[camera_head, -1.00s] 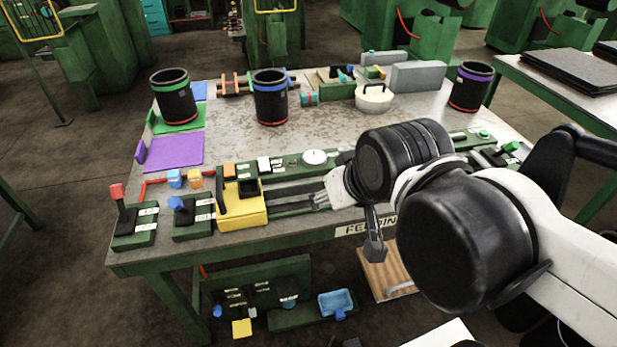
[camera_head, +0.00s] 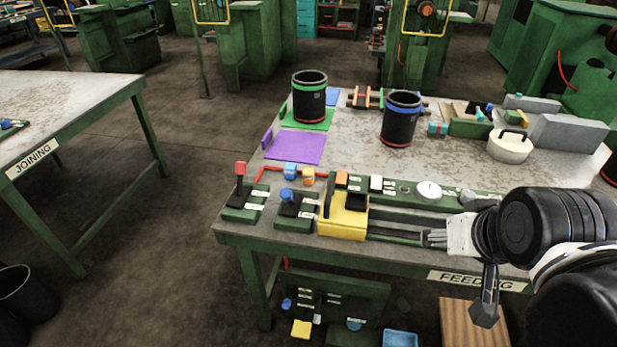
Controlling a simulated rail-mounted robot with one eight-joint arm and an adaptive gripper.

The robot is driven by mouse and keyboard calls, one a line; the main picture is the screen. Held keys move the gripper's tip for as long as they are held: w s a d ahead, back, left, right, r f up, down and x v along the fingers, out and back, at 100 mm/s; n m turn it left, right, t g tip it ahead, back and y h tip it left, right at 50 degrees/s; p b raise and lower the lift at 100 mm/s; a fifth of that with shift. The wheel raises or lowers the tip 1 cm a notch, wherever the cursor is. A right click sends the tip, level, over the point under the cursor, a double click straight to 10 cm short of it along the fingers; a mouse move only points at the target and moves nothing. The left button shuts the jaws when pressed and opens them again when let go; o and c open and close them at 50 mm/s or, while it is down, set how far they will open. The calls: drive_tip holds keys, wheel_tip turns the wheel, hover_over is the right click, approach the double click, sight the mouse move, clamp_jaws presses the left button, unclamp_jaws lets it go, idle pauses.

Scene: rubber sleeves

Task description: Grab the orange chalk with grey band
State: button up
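I cannot make out for sure an orange chalk with a grey band. Small orange things show: an orange block (camera_head: 341,180) on the green panel of the feeding table, a small orange cube (camera_head: 308,176) behind the yellow box, and orange pieces (camera_head: 366,98) on a dark rack at the back. Any grey band on them is too small to tell.
Black cylinders with a green band (camera_head: 309,97) and a blue band (camera_head: 401,119) stand on the table. A white lidded pot (camera_head: 509,147) and grey blocks (camera_head: 568,136) are at the back right. Lever boxes (camera_head: 244,203) line the front left. The joining table (camera_head: 70,110) is across a clear aisle.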

drive_tip(key=shift+o, duration=1.4)
